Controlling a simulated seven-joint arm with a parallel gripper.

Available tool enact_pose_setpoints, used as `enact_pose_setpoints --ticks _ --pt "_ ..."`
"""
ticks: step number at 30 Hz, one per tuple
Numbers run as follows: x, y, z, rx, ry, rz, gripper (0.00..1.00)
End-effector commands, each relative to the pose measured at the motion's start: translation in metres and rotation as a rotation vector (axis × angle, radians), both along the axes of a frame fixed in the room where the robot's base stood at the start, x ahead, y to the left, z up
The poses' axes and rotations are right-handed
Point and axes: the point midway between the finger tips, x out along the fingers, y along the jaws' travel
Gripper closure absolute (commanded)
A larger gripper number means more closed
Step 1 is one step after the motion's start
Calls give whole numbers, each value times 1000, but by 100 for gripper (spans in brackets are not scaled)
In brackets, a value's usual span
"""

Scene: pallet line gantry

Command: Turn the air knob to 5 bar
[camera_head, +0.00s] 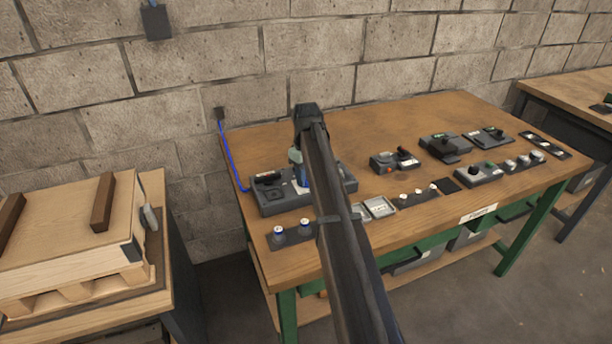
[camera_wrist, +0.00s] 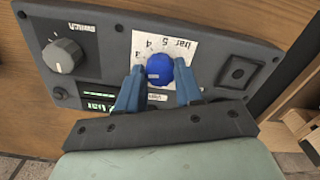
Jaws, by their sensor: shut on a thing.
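A dark grey control box (camera_head: 330,190) sits at the left back of the workbench. In the wrist view its panel (camera_wrist: 105,60) carries a blue air knob (camera_wrist: 159,70) in front of a white scale card (camera_wrist: 180,44). The card shows "bar", a 5 and 4s, upside down or tilted; where the knob points is too small to tell. My gripper (camera_wrist: 159,74) has its blue fingers on either side of the knob, shut on it. In the head view my arm hides the knob and most of the fingers.
A grey rotary knob (camera_wrist: 63,56), a green display (camera_wrist: 98,105) and a black square button (camera_wrist: 240,72) flank the blue knob. A wooden pallet stack (camera_head: 75,240) stands at left.

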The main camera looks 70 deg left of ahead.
Motion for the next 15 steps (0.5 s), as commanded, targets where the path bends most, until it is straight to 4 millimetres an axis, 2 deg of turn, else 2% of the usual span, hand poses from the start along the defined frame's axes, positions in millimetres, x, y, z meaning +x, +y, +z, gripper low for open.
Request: enact_pose_setpoints --ticks 15 --pt "-1 0 0 0 0 -491 95"
